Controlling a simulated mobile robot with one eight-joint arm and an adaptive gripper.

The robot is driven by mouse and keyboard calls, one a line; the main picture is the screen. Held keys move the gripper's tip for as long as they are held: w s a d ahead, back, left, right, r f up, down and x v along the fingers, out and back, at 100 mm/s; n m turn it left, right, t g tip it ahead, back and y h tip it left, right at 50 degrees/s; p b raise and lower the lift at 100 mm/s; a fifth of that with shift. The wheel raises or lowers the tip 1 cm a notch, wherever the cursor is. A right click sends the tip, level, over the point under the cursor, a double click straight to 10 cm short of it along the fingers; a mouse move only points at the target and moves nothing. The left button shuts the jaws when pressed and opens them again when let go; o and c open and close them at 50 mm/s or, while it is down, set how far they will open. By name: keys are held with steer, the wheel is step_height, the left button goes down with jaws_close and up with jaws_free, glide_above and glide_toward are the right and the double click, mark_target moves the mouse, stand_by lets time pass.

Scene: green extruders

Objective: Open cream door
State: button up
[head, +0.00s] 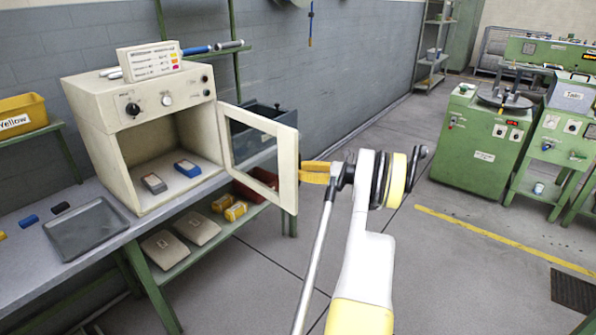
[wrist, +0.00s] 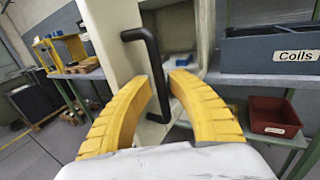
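The cream door (head: 287,165) is a frame with a window, hinged on the right side of the cream oven (head: 97,117). It stands swung wide open, and the oven's inside shows. My gripper (head: 305,172) is at the door's outer edge. In the wrist view, a black bar handle (wrist: 150,58) stands out from the door (wrist: 110,50). The handle is hidden in the head view.
A grey tray (head: 85,228) lies on the bench at left. A Coils bin (wrist: 265,50) and red bin (wrist: 274,115) are beside the door. Open floor lies right of my arm, before green machines (head: 478,140).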

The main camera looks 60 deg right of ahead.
steer(key=shift+o, duration=0.6)
steer(key=v, duration=1.2)
steer(key=shift+r, duration=0.1)
